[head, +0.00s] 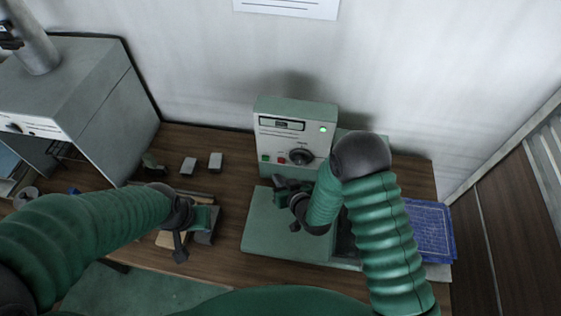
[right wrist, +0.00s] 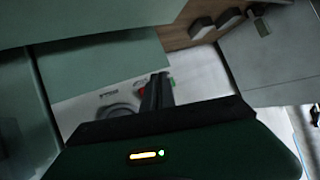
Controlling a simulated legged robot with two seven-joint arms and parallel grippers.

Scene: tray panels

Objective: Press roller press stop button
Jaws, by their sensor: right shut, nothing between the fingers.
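The roller press has a pale control panel (head: 290,138) on a green housing. A red button (head: 282,160) sits between a green button (head: 265,157) and a black knob (head: 301,157). In the right wrist view, the red button (right wrist: 141,90) is partly hidden behind the fingers of my right gripper (right wrist: 158,88), with the green button (right wrist: 172,82) just right of them. In the head view, my right gripper (head: 280,186) is shut and empty, just below the panel's buttons. Whether it touches is unclear. My left gripper (head: 200,222) is low over the desk at left; its jaws are unclear.
A green lamp (head: 323,129) is lit on the panel. Two small grey blocks (head: 215,161) lie left of the press. A large grey box-shaped device (head: 82,85) stands at the far left. A blue sheet (head: 430,230) lies at right.

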